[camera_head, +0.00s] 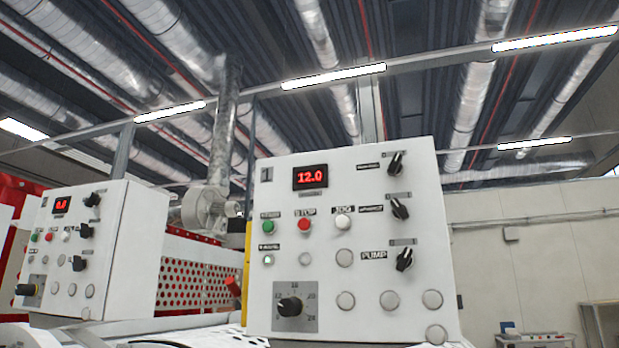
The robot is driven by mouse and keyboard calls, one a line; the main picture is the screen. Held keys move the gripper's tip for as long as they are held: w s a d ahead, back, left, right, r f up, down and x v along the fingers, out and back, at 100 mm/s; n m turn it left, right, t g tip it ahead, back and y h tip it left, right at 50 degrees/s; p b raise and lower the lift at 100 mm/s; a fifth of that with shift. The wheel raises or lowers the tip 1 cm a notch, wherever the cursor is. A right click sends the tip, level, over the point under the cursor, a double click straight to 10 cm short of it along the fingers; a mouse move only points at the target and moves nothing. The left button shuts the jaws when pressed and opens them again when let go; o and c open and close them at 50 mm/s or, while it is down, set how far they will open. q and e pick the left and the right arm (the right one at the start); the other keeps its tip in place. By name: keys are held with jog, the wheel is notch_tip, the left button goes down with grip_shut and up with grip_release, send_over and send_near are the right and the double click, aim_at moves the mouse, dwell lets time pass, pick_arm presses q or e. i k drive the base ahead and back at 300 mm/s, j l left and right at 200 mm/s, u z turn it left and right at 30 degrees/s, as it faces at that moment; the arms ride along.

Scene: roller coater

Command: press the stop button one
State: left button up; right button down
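A white control box (377,306) marked "1" stands in the middle of the head view. Its red stop button (304,225) sits under a label reading "STOP", between a green button (268,226) on the left and a white button labelled "JOG" (342,222) on the right. A red display (311,177) above them reads 12.0. Neither of my grippers shows in this view, and nothing covers the stop button.
A second white control box (120,270) with a red display stands at the left. Black selector knobs (400,208) stick out on the first box's right side. A black dial (290,306) sits low on its face. A perforated red panel (200,280) is between the boxes.

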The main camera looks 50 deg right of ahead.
aim_at(304, 223)
jog(key=z, duration=2.25)
